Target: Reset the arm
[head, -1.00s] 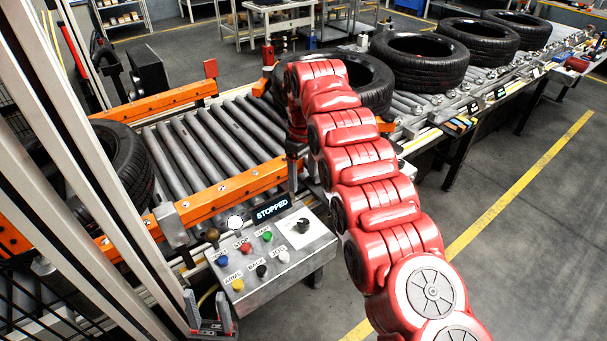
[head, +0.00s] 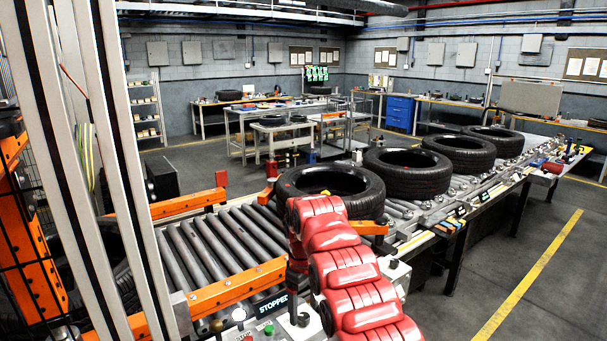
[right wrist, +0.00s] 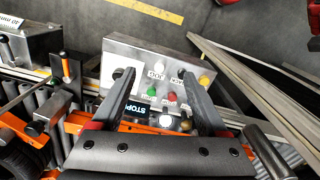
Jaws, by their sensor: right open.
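My right arm, red, reaches from the bottom of the head view up over the near side of the conveyor (head: 215,245), and its far end bends down there. My right gripper (right wrist: 157,76) shows in the right wrist view, its two dark fingers apart with nothing between them. It is above the control panel (right wrist: 145,55), whose coloured buttons and STOPPED display show between and beside the fingers. In the head view, the panel is partly hidden by my arm and cut by the bottom edge, and its STOPPED display (head: 271,306) shows left of the arm. My left gripper is not in view.
Orange guide rails (head: 238,287) edge the rollers. Pale upright posts (head: 110,150) stand at the left. The floor right of the line, with a yellow stripe (head: 530,272), is clear.

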